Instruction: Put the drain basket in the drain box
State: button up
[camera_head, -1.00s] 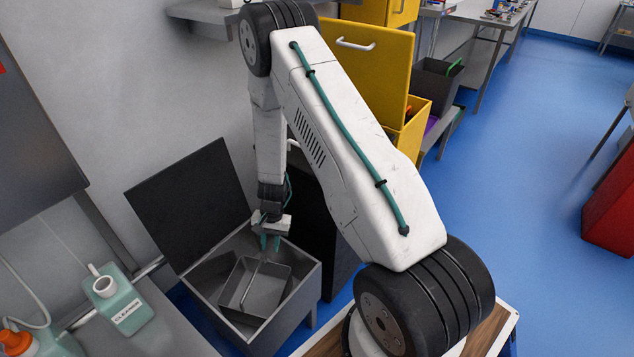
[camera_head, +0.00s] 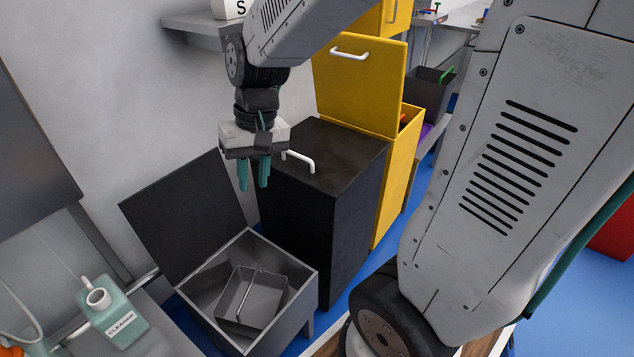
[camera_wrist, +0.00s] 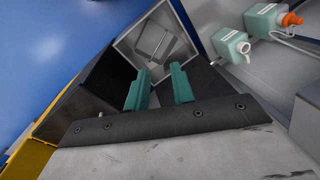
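The drain basket (camera_head: 251,297), a small grey open tub with a thin bar handle, lies inside the drain box (camera_head: 300,302). The drain box is a grey open box with its dark lid (camera_head: 187,215) raised against the wall. My gripper (camera_head: 254,187) is up above and behind the box in the head view, with its teal fingers apart and nothing between them. In the wrist view the basket (camera_wrist: 154,41) shows in the box beyond the open fingertips (camera_wrist: 159,76), clear of them. The basket appears somewhat turned relative to the box walls.
A black cabinet (camera_head: 330,215) with a white handle stands right of the box, close to my gripper. A yellow bin (camera_head: 360,85) with its lid up is behind it. A cleaner bottle (camera_head: 112,312) stands on the counter at left. Blue floor is open at right.

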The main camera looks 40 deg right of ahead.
jog(key=s+r+n+h, duration=0.1)
jog(key=s+r, duration=0.2)
jog(key=s, duration=0.5)
jog(key=s+d+r+n+h, duration=0.1)
jog(key=s+r, duration=0.3)
jog(key=s, duration=0.4)
jog(key=shift+t, duration=0.4)
jog(key=shift+d, duration=0.1)
